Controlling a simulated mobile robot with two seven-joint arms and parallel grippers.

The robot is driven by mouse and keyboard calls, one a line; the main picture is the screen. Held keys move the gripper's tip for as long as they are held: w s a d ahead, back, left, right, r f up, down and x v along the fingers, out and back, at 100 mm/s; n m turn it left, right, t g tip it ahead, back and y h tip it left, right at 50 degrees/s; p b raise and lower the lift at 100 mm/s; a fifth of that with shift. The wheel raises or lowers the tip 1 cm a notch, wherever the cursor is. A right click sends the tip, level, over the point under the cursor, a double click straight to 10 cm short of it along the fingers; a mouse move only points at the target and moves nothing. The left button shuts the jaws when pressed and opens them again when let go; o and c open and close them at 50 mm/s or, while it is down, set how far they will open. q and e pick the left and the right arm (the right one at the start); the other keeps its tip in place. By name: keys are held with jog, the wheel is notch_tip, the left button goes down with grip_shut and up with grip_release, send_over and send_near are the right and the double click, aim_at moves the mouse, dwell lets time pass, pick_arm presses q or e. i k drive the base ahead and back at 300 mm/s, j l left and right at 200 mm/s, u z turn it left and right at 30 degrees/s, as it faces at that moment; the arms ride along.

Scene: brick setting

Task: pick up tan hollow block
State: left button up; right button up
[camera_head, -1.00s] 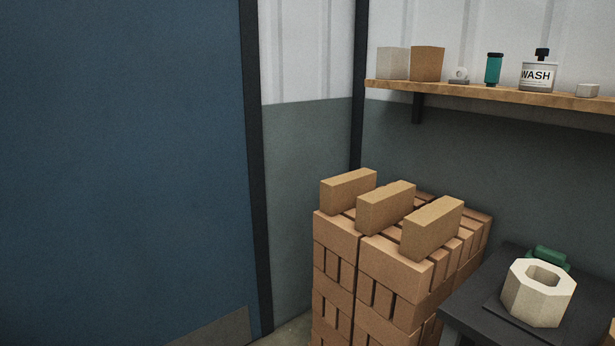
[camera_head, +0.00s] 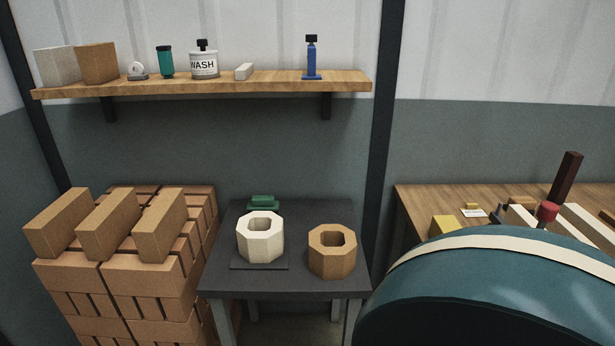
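The tan hollow block (camera_head: 332,262) is an eight-sided block with an opening in its top. It stands upright on the right part of a small dark table (camera_head: 285,286). A cream hollow block (camera_head: 260,246) of similar shape stands to its left on a thin dark plate, with a gap between the two. Neither of my grippers shows in the head view.
Stacked bricks (camera_head: 152,284) stand left of the table. A green object (camera_head: 262,203) lies at its back. A wall shelf (camera_head: 220,86) is above. A large teal rounded body (camera_head: 500,295) fills the lower right, before a wooden bench (camera_head: 420,198).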

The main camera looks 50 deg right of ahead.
aim_at(332, 251)
jog(key=z, duration=1.8)
